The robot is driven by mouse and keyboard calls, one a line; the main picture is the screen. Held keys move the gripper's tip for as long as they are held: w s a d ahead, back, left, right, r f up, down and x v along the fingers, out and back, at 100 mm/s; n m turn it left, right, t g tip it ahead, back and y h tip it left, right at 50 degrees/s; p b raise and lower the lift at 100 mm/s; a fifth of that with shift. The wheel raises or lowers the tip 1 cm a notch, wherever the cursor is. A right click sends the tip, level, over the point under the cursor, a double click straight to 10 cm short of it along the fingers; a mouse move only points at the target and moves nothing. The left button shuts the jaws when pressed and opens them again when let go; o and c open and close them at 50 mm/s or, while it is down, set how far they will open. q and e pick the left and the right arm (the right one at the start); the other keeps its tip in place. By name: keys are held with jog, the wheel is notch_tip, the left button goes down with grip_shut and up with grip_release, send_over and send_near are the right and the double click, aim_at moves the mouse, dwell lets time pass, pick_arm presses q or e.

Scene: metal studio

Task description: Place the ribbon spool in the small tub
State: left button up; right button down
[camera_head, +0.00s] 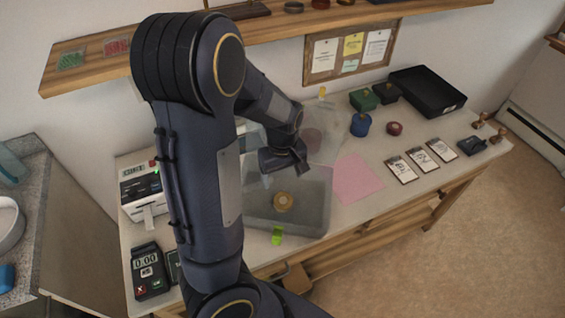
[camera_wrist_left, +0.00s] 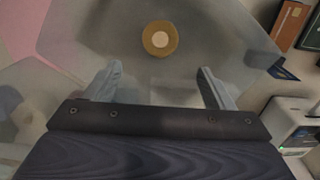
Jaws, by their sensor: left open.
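The ribbon spool (camera_head: 283,202), a tan ring with a pale centre, lies inside the grey small tub (camera_head: 314,222) on the table. It also shows in the left wrist view (camera_wrist_left: 160,38), just beyond the fingertips, with the tub's floor (camera_wrist_left: 100,30) around it. My left gripper (camera_head: 284,172) is above the tub, near its back side. In the wrist view its two fingers (camera_wrist_left: 160,72) are apart, with nothing between them. The spool is apart from the fingers. My right gripper is not in view.
A clear container (camera_head: 322,120) stands behind the tub. A pink sheet (camera_head: 356,178) lies to its right, a bright green item (camera_head: 277,236) at its front. A label printer (camera_head: 138,190) and a card terminal (camera_head: 148,272) are left. A black tray (camera_head: 428,92) is back right. A wooden shelf (camera_head: 330,20) hangs above.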

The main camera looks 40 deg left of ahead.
pick_arm(q)
jog(key=s+d+r+m+t+h, duration=0.3)
jog(key=s+d+r+m+t, duration=0.2)
jog(key=s+d+r+m, duration=0.5)
jog(key=s+d+r, duration=0.1)
jog(key=s+r, duration=0.2)
jog(key=r, duration=0.1)
jog(key=shift+s+d+m+t+h, duration=0.2)
jog(key=shift+s+m+t+h, duration=0.1)
jog(key=shift+s+m+h, duration=0.1)
dwell(0.7)
